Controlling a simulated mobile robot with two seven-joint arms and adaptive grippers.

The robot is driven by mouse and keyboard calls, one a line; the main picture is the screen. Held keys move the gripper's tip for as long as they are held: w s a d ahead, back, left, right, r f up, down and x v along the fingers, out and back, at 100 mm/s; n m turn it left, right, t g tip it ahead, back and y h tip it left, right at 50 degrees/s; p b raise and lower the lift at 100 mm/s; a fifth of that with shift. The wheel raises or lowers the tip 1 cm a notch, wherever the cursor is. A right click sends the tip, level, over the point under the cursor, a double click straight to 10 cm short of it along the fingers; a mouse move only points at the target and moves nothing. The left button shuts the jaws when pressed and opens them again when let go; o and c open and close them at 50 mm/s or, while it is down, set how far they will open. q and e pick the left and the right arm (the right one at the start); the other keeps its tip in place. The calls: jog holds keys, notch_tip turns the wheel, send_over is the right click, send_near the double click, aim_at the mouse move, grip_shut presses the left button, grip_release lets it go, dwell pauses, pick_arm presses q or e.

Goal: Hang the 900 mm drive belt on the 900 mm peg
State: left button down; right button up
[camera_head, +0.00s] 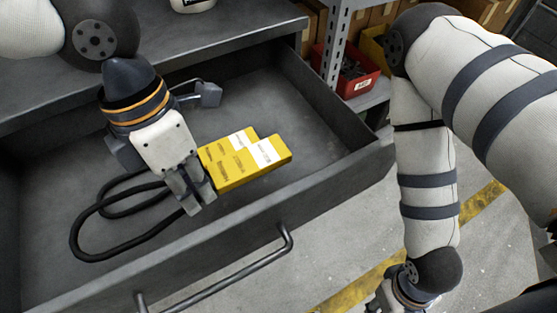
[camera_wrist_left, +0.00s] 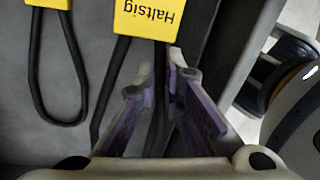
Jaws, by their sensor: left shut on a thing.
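My left gripper (camera_head: 197,203) is low in the open drawer, shut on a black drive belt (camera_head: 85,218). The belt's loop lies to the left of the gripper on the drawer floor. In the left wrist view the belt (camera_wrist_left: 158,118) runs between the fingers (camera_wrist_left: 155,85), below a yellow sleeve (camera_wrist_left: 150,18) with upside-down lettering. A second belt loop (camera_wrist_left: 37,88) hangs from another yellow sleeve (camera_wrist_left: 48,3). I cannot read a length on either sleeve. No peg shows. My right gripper (camera_head: 385,303) is cut off at the bottom edge.
The grey drawer (camera_head: 210,284) has a bar handle (camera_head: 230,280) on its front and side walls around the gripper. A grey plug-like piece (camera_head: 208,94) shows behind the wrist. A red bin (camera_head: 347,78) stands on a shelf beyond. Open floor lies right of the drawer.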

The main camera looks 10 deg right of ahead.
aim_at(208, 215)
pick_arm(q)
jog(key=shift+w+r, duration=0.1)
jog(key=shift+r, duration=0.05)
pick_arm(e)
jog(key=shift+w, duration=0.15)
pick_arm(q)
notch_tip(208, 215, down, 9)
jog(key=shift+f+b, duration=0.1)
jog(key=shift+b, duration=0.4)
jog(key=shift+f, duration=0.2)
pick_arm(e)
jog(key=shift+s+f, duration=0.55)
jog(key=shift+s, duration=0.05)
pick_arm(q)
jog(key=shift+f, duration=0.2)
jog(key=c, duration=1.7)
grip_release()
